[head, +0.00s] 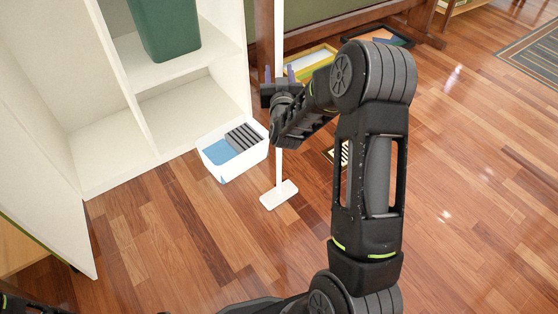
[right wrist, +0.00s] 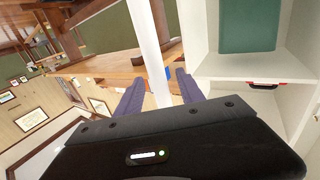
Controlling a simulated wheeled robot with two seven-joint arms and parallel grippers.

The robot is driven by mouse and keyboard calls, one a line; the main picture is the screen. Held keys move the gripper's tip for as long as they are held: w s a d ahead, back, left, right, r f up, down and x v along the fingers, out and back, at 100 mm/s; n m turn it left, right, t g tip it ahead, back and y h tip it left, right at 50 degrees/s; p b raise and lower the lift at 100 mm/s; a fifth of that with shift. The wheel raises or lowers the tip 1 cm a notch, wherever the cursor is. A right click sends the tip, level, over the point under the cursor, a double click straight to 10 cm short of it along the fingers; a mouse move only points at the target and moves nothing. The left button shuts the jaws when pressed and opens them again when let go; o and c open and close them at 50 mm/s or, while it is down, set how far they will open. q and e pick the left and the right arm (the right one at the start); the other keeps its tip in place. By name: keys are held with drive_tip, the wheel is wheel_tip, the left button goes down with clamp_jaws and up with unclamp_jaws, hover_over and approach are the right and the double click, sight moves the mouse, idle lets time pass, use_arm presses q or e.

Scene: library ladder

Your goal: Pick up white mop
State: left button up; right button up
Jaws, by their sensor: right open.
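The white mop (head: 279,194) stands upright on the wooden floor, its flat white head down and its thin pole rising out of the top of the head view. My right gripper (head: 279,74) is open at the pole, with one purple finger on each side of it. In the right wrist view the pole (right wrist: 148,36) runs up between the two spread fingers (right wrist: 158,86). I cannot tell whether either finger touches it. Part of the pole is hidden behind the gripper. My left gripper is not in view.
A white bucket (head: 248,157) with blue inside and a grey slatted part stands left of the mop. An open white cabinet (head: 185,100) holding a green bin (head: 166,30) is at the left. A floor vent (head: 337,155) lies right of the pole. The floor at front is clear.

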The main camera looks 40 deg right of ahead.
drive_tip(key=shift+c, duration=0.5)
clamp_jaws()
drive_tip(key=shift+r, duration=0.15)
